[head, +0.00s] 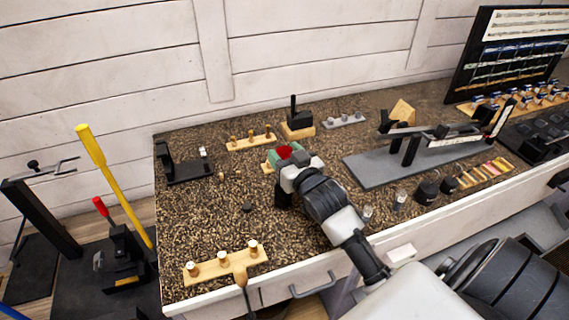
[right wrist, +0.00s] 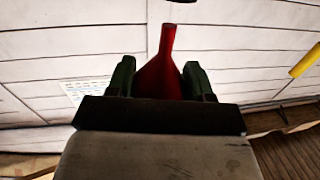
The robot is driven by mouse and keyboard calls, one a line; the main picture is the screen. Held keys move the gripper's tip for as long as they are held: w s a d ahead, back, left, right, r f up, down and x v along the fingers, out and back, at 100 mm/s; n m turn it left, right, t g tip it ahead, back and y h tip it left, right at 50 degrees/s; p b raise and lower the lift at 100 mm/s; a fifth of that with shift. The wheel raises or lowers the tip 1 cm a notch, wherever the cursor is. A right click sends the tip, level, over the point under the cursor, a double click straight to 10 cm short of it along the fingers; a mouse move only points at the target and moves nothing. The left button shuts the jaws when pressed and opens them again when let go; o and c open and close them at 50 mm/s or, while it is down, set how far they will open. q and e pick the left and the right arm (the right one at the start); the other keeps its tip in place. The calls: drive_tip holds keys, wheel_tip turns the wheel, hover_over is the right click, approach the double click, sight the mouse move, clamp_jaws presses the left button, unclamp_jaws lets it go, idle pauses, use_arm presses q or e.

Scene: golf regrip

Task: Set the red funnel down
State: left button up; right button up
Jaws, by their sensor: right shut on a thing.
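The red funnel (head: 285,151) shows in the head view as a small red patch at the end of my right arm. In the right wrist view the funnel (right wrist: 160,72) sits with its wide part between the two green fingers of my right gripper (right wrist: 160,82), and its narrow spout points up in the picture, away from the palm. My right gripper (head: 284,155) is shut on the funnel over the middle of the speckled bench top (head: 215,215). I cannot tell whether the funnel touches the bench. My left gripper is in neither view.
A wooden block with a black post (head: 298,125) and a pegged wooden strip (head: 250,141) stand behind my right gripper. A black stand (head: 188,170) is at left, a grey plate with a clamp (head: 380,170) at right, and a pegged board (head: 225,266) in front. Bench left of the gripper is mostly clear.

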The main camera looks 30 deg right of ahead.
drive_tip(key=shift+a+f, duration=0.1)
drive_tip(key=shift+f, duration=0.3)
drive_tip(key=f+p, duration=0.1)
drive_tip(key=f, duration=0.1)
drive_tip(key=shift+s+a+f+p, duration=0.1)
drive_tip(key=shift+s+f+p, duration=0.1)
drive_tip(key=shift+f+p, duration=0.15)
drive_tip(key=shift+c, duration=1.2)
drive_tip(key=shift+f, duration=0.2)
drive_tip(key=shift+c, duration=0.4)
drive_tip(key=shift+f, duration=0.1)
drive_tip(key=o, duration=1.1)
drive_tip(key=shift+w+d+f, duration=0.1)
drive_tip(key=shift+w+d, duration=0.15)
drive_tip(key=shift+w, duration=0.05)
drive_tip(key=shift+o, duration=0.9)
drive_tip(key=shift+s+a+r, duration=0.15)
drive_tip(key=shift+r, duration=0.1)
